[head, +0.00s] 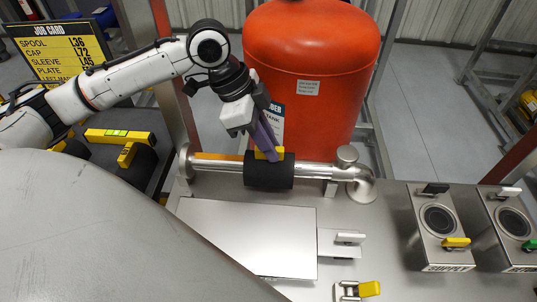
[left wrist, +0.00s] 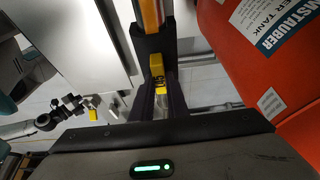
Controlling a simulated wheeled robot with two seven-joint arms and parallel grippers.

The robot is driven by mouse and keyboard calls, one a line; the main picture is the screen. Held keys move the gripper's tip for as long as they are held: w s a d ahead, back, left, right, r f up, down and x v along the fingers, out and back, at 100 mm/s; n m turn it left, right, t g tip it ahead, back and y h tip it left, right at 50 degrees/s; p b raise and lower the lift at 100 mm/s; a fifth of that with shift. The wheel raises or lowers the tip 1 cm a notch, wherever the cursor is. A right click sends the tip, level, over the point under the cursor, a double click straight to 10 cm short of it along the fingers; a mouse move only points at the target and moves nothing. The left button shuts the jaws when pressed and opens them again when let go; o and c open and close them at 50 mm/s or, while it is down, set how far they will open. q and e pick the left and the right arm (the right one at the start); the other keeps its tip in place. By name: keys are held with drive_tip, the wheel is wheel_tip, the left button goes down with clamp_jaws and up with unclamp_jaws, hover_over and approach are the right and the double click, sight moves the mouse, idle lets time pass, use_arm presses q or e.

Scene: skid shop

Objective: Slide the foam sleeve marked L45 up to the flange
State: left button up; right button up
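The black foam sleeve (head: 268,176) sits around the steel pipe (head: 312,171), with a yellow tab on top. In the left wrist view the tab (left wrist: 157,66) has dark marking too small to read surely. My left gripper (head: 268,152) comes down from above, its purple fingers on either side of the tab and seemingly closed on it. The flange (head: 185,163) is at the pipe's left end. A stretch of pipe with an orange strip (head: 218,157) lies between flange and sleeve, so they are apart.
The job card (head: 57,52) lists the sleeve as L45. A red tank (head: 310,60) stands close behind the pipe. Another black sleeve with a yellow tab (head: 127,155) and a yellow level (head: 120,136) lie at left. A pipe elbow (head: 358,185) is at right.

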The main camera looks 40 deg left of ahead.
sight(252, 156)
use_arm(q)
drive_tip(key=shift+s+a+p, duration=0.3)
drive_tip(key=shift+s+a, duration=0.2)
drive_tip(key=shift+a, duration=0.25)
drive_tip(key=shift+s+a+p, duration=0.3)
drive_tip(key=shift+s+a, duration=0.15)
drive_tip(key=shift+a, duration=0.3)
use_arm(e)
drive_tip(key=shift+r, duration=0.6)
use_arm(q)
drive_tip(key=shift+a, duration=0.15)
drive_tip(key=shift+s+a+p, duration=0.3)
drive_tip(key=shift+s+a, duration=0.15)
drive_tip(key=shift+a, duration=0.25)
drive_tip(key=shift+s+a+p, duration=0.3)
drive_tip(key=shift+s+a, duration=0.15)
drive_tip(key=shift+a, duration=0.25)
use_arm(e)
drive_tip(key=shift+r, duration=0.55)
use_arm(q)
drive_tip(key=shift+s+a, duration=0.45)
drive_tip(key=shift+a, duration=0.3)
drive_tip(key=shift+s+a, duration=0.45)
drive_tip(key=shift+a, duration=0.3)
drive_tip(key=shift+s+a, duration=0.25)
drive_tip(key=shift+a, duration=0.15)
